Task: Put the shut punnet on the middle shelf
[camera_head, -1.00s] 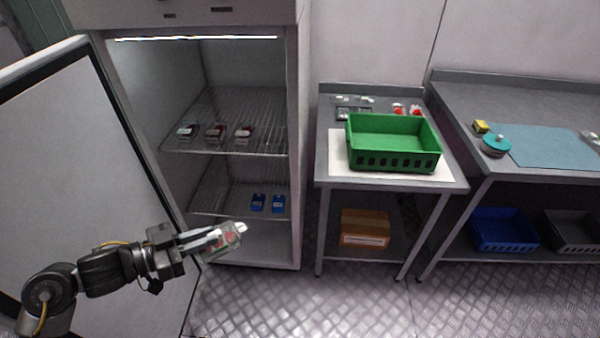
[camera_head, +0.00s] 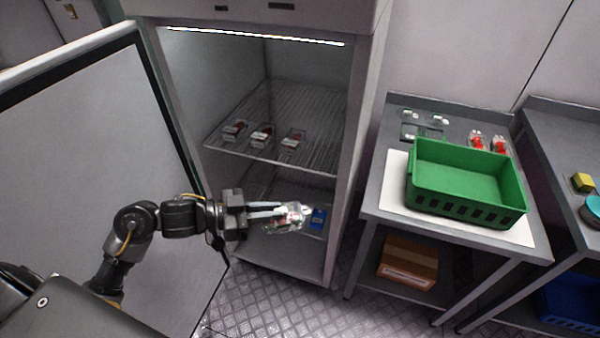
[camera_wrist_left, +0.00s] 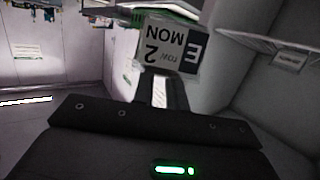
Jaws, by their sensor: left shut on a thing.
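A clear punnet with red contents (camera_head: 294,216) is held in the fingers of my left gripper (camera_head: 280,211), in front of the open cabinet. In the left wrist view the punnet's label (camera_wrist_left: 168,45) shows upside down, reading "MON", "row 2" and "E". The upper wire shelf (camera_head: 310,105) bears three punnets (camera_head: 262,136) in a row, with bare wire behind them. The lower wire shelf (camera_head: 255,193) lies behind my gripper and is partly hidden. A blue pack (camera_head: 318,217) shows on it, just right of the held punnet. My right gripper is not in view.
The cabinet door (camera_head: 95,140) stands open at the left, beside my left arm. A green crate (camera_head: 465,205) sits on the side table (camera_head: 375,200) at the right, with small punnets (camera_head: 487,142) behind it. A cardboard box (camera_head: 410,260) is below.

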